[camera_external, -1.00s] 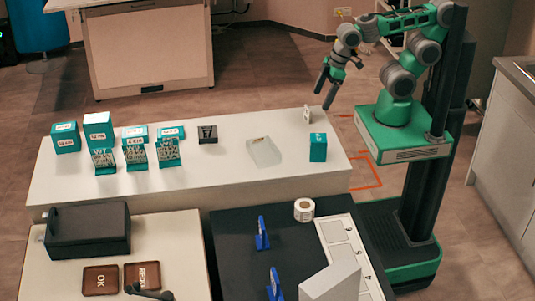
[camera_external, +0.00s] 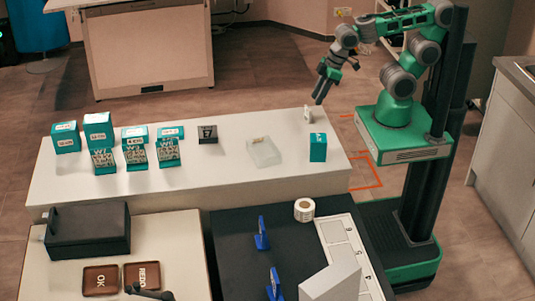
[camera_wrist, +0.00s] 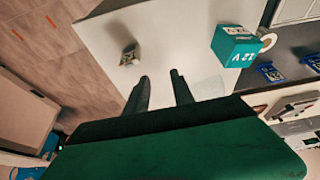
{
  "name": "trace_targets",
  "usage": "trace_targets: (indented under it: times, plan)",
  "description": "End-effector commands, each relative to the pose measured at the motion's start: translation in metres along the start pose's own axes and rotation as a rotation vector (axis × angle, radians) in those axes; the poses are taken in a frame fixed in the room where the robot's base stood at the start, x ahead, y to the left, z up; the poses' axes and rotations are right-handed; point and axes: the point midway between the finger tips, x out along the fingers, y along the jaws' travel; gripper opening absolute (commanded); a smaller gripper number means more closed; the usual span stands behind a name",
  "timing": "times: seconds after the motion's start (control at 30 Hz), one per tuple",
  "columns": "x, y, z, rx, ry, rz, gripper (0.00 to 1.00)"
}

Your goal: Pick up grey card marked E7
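A small dark grey piece (camera_external: 208,134) with pale lettering that looks like E7 stands on the white table in the external view, right of the teal boxes. Whether it is a card alone or a card in a stand is too small to tell. I cannot make it out in the wrist view. My gripper (camera_external: 317,100) is above the table's far right end, well to the right of that piece. In the wrist view my gripper (camera_wrist: 160,78) shows two dark fingers apart with nothing between them.
A small pale object (camera_external: 307,115) stands below my gripper; it also shows in the wrist view (camera_wrist: 130,55). A teal box (camera_external: 318,147) and a clear tray (camera_external: 264,153) are nearby. Several teal boxes and card stands crowd the table's left (camera_external: 40,185). The table between tray and grey piece is bare.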

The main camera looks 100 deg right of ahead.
Motion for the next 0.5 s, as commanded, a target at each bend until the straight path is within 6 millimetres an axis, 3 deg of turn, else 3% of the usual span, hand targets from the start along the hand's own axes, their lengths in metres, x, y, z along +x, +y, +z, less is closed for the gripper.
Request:
trace_targets:
  times: [0.07,0.2,0.3,0.4,0.5]
  plan:
    - [0.038,0.001,-0.035,0.018,0.086,0.01,0.29]
    - [0.118,0.005,-0.147,0.062,0.376,0.042,0.29]
    - [0.163,0.005,-0.215,0.079,0.583,0.06,0.29]
    - [0.185,0.003,-0.257,0.084,0.731,0.069,0.29]
    - [0.191,0.002,-0.277,0.084,0.797,0.072,0.29]
